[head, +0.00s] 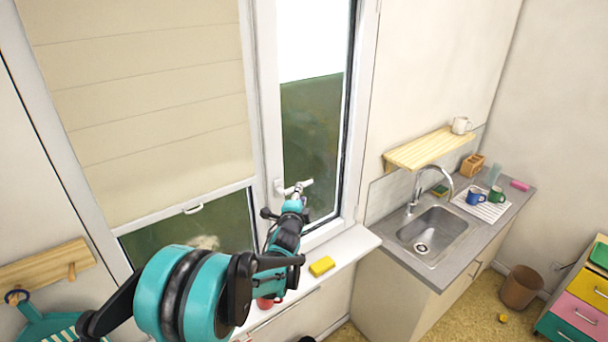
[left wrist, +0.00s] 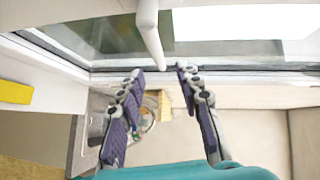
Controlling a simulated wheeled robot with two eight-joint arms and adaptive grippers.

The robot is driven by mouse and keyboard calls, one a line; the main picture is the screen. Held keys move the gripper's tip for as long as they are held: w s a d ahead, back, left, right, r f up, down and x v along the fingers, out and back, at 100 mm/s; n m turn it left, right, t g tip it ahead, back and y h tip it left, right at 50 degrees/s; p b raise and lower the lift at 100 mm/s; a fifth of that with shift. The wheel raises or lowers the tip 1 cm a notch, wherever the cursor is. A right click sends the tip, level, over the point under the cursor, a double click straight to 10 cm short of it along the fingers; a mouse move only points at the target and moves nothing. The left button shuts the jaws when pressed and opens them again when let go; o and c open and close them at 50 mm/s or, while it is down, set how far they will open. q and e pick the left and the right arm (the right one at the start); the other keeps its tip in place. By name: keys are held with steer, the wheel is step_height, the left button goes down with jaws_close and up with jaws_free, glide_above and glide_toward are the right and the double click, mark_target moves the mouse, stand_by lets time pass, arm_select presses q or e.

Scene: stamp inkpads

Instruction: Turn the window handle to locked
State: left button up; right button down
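The white window handle (head: 300,185) is on the left frame of the narrow right-hand window (head: 313,150). Its lever lies roughly sideways, pointing right and slightly up in the head view. My left gripper (head: 297,197) is at the handle, partly covering it. In the left wrist view the handle (left wrist: 149,36) hangs from the top edge, its end at the gap between the fingertips of my left gripper (left wrist: 160,72). The two purple-padded fingers stand apart, with a gap around the handle's end; I see no clear contact. My right gripper is not in view.
A yellow sponge (head: 321,266) lies on the white sill (head: 345,250) below the window. A counter with a sink (head: 437,232) stands at right, under a wooden shelf (head: 430,150). A beige blind (head: 140,100) covers most of the left window.

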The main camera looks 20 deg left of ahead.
arm_select(q)
steer(key=w, duration=0.2)
steer(key=w+p, duration=0.1)
steer(key=w, duration=0.2)
steer(key=w+a+f, duration=0.1)
steer(key=w, duration=0.1)
steer(key=shift+w+f, duration=0.1)
steer(key=shift+w, duration=0.15)
steer(key=shift+d, duration=0.1)
jaws_close()
